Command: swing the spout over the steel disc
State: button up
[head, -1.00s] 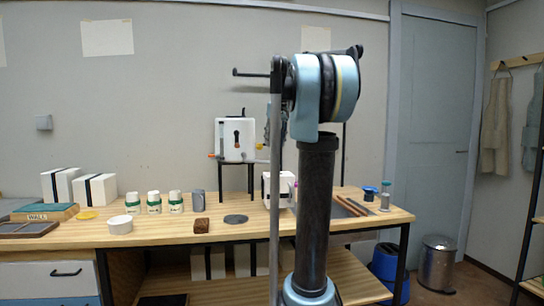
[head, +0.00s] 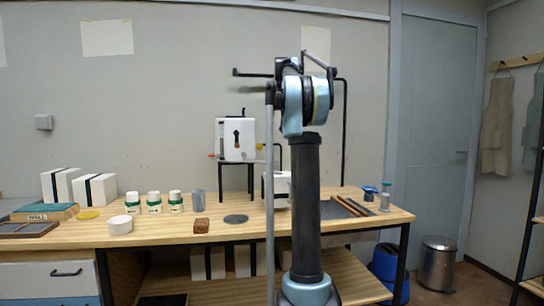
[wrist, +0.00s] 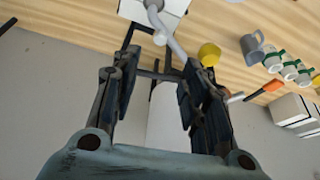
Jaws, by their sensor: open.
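The steel disc (head: 236,219) is a flat dark grey round on the bench, right of a brown block. A white tank (head: 235,140) with a black lever stands on a black stand behind it. A pale grey bent tube (wrist: 174,40), which looks like the spout, shows in the wrist view. It runs down from the top edge to between my fingertips or just beyond them; I cannot tell whether they touch it. My gripper (wrist: 162,68) is open around the tube's end in that picture. In the head view my arm hides the gripper.
A white box with a black band (head: 278,188) stands right of the stand. Several green-labelled jars (head: 154,203) and a grey mug (head: 198,201) stand left.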

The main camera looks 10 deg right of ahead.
jog(key=x, duration=1.4)
jog(key=shift+c, duration=0.2)
grip_shut()
